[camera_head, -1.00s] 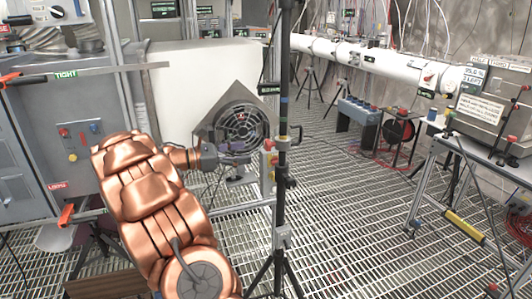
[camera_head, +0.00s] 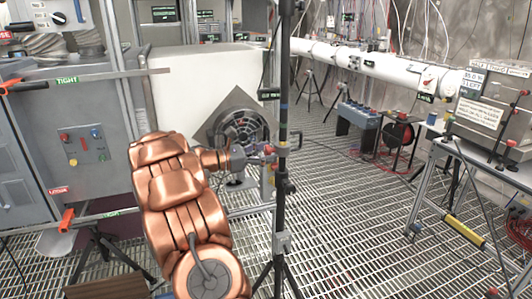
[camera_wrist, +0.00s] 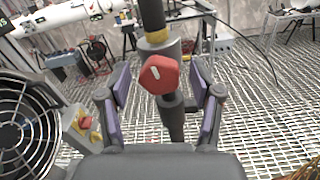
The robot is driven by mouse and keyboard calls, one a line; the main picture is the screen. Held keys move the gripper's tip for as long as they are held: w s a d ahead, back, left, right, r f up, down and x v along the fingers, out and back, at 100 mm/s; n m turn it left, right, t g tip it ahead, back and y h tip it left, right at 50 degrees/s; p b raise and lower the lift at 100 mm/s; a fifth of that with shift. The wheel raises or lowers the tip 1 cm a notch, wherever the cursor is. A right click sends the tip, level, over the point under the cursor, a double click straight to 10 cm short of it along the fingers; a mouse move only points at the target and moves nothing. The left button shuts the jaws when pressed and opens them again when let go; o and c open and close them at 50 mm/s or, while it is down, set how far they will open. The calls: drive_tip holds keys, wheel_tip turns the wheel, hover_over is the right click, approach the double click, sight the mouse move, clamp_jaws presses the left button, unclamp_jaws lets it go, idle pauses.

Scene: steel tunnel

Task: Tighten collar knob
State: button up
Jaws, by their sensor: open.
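The red collar knob (camera_wrist: 160,74) with a white mark sits on a dark collar of the black upright pole (camera_wrist: 153,16). The knob lies between the two purple-padded fingers of my gripper (camera_wrist: 161,101) in the wrist view. The fingers are spread, with visible gaps on both sides. In the head view, the pole (camera_head: 284,90) stands on a tripod, and my gripper (camera_head: 258,157) reaches it from the left at the knob's height. There the knob (camera_head: 269,150) shows only as a small red spot, partly hidden by my gripper.
A round black fan (camera_head: 240,128) stands behind my gripper, and its grille (camera_wrist: 20,122) is close on the left in the wrist view. A box with a red knob (camera_wrist: 84,123) is beside it. A metal bench (camera_head: 450,150) stands right. The grated floor between is open.

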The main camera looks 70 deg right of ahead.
drive_tip(key=c, duration=1.2)
drive_tip(key=shift+o, duration=0.2)
drive_tip(key=shift+f+m+b, duration=0.1)
drive_tip(key=shift+m+b, duration=0.2)
drive_tip(key=shift+b, duration=0.1)
drive_tip(key=m+b, duration=0.1)
drive_tip(key=b, duration=0.1)
drive_tip(key=m+b, duration=0.2)
drive_tip(key=shift+f+m, duration=0.2)
drive_tip(key=shift+m, duration=0.1)
drive_tip(key=m+b, duration=0.5)
drive_tip(key=shift+d+r, duration=0.1)
drive_tip(key=shift+r, duration=0.05)
drive_tip(key=shift+r+m+b, duration=0.2)
drive_tip(key=shift+m+b, duration=0.8)
drive_tip(key=shift+m, duration=0.1)
